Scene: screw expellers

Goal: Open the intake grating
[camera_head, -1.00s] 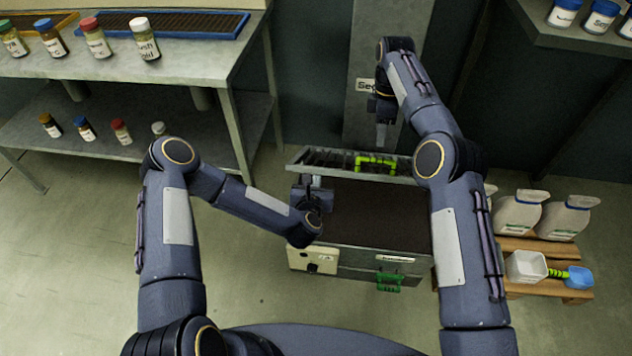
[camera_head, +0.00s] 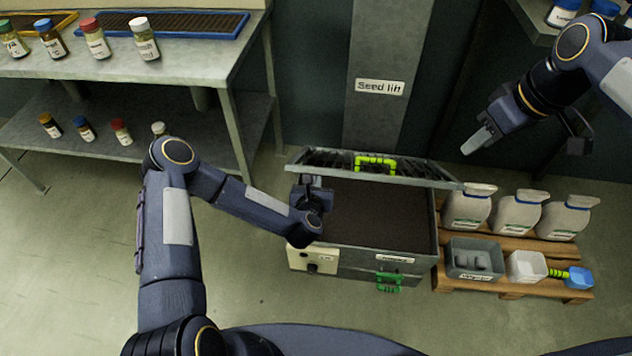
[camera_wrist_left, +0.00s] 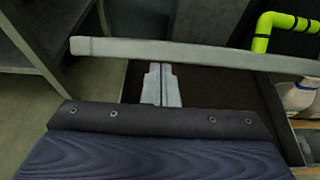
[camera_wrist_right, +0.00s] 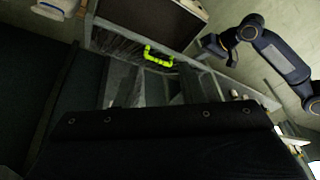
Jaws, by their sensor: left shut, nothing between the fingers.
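The intake grating (camera_head: 325,159) is a slatted grey panel with a yellow-green handle (camera_head: 376,160). It stands steeply tilted up along the back of the intake box (camera_head: 385,257), and the dark brown area (camera_head: 375,215) in front of it is uncovered. My left gripper (camera_head: 313,182) is shut and empty, in front of the grating near its left end. In the left wrist view the fingers (camera_wrist_left: 160,82) end just by the grating's grey edge bar (camera_wrist_left: 200,52); contact is unclear. My right gripper (camera_head: 490,142) is up right of the grating, apart from it; its fingers look spread and empty in the right wrist view (camera_wrist_right: 160,88).
A column labelled "Seed lift" (camera_head: 382,120) rises behind the box. A pallet (camera_head: 507,244) with white jugs (camera_head: 517,210), a grey bin (camera_head: 474,260) and a scoop (camera_head: 579,278) stands right. A shelf with jars (camera_head: 205,60) is left.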

